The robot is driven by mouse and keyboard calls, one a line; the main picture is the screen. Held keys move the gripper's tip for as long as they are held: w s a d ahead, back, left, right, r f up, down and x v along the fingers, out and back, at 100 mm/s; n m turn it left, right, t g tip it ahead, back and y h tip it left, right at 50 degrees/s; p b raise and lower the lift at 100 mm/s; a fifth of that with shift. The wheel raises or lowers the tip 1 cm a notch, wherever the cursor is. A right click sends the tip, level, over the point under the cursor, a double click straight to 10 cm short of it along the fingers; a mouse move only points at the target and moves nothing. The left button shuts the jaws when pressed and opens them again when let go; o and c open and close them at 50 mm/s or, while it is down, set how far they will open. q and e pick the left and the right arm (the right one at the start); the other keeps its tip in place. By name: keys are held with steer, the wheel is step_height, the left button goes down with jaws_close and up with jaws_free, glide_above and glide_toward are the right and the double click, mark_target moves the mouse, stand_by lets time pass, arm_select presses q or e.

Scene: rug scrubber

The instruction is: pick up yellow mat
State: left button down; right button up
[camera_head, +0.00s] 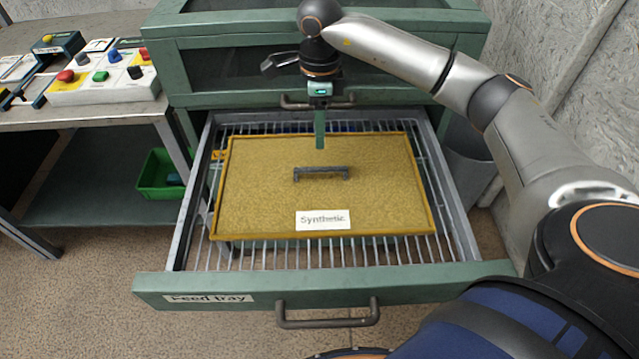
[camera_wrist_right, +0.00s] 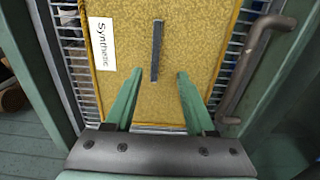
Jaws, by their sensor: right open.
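The yellow mat (camera_head: 262,185) lies flat on the wire rack of the open feed tray (camera_head: 184,235). It has a dark handle (camera_head: 321,173) near its middle and a white "Synthetic" label (camera_head: 323,220). My right gripper (camera_head: 320,143) hangs over the mat's back part, behind the handle in the head view. In the right wrist view my right gripper (camera_wrist_right: 158,84) shows two green fingers spread apart and empty. The handle (camera_wrist_right: 157,50) stands beyond the fingertips, roughly in line with the gap between them. My left gripper is not in view.
The green cabinet (camera_head: 240,50) rises behind the tray, with a handle just behind my gripper. A side table (camera_head: 80,115) at left holds a button panel (camera_head: 105,75). A green bin (camera_head: 160,175) is on its lower shelf. A grey bin (camera_head: 468,165) stands at right.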

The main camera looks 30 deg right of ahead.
glide_above(320, 168)
steer(key=f, duration=0.6)
steer(key=shift+w+d+f, duration=0.1)
steer(key=shift+w+d, duration=0.05)
steer(key=shift+w, duration=0.1)
steer(key=f, duration=0.4)
steer(key=shift+s+f, duration=0.1)
steer(key=shift+s, duration=0.3)
steer(key=shift+f, duration=0.55)
jaws_close()
steer(key=shift+w+r, duration=0.1)
